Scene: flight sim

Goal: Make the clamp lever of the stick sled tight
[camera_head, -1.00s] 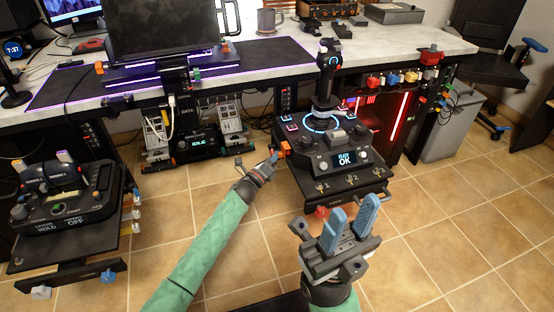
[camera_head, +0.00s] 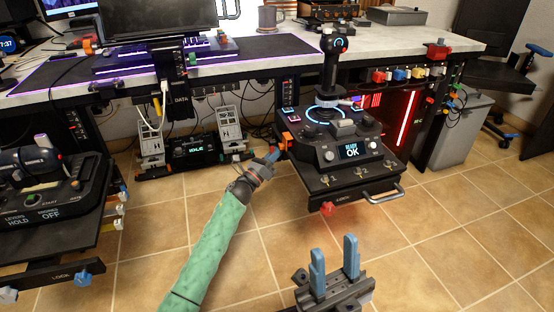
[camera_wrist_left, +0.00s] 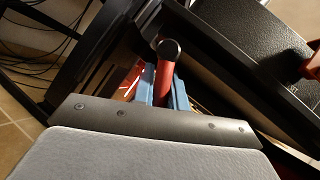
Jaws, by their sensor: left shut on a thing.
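The stick sled (camera_head: 345,184) is a black tray under the desk, carrying the flight stick base (camera_head: 322,148) with its upright stick (camera_head: 332,72). My left gripper (camera_head: 274,154) is at the sled's left side, its tips partly hidden in the head view. In the left wrist view, the blue fingers of my left gripper (camera_wrist_left: 163,88) are shut on a red lever with a dark round end (camera_wrist_left: 164,78), which appears to be the clamp lever. My right gripper (camera_head: 334,264) is open and empty, low in front of the sled, with its two blue fingers pointing up.
A second sled with a lever unit (camera_head: 42,190) stands at the left. A red knob (camera_head: 327,209) sits under the stick sled's front, near a metal handle (camera_head: 384,194). A grey bin (camera_head: 462,130) stands at the right. Tiled floor (camera_head: 440,235) is clear in front.

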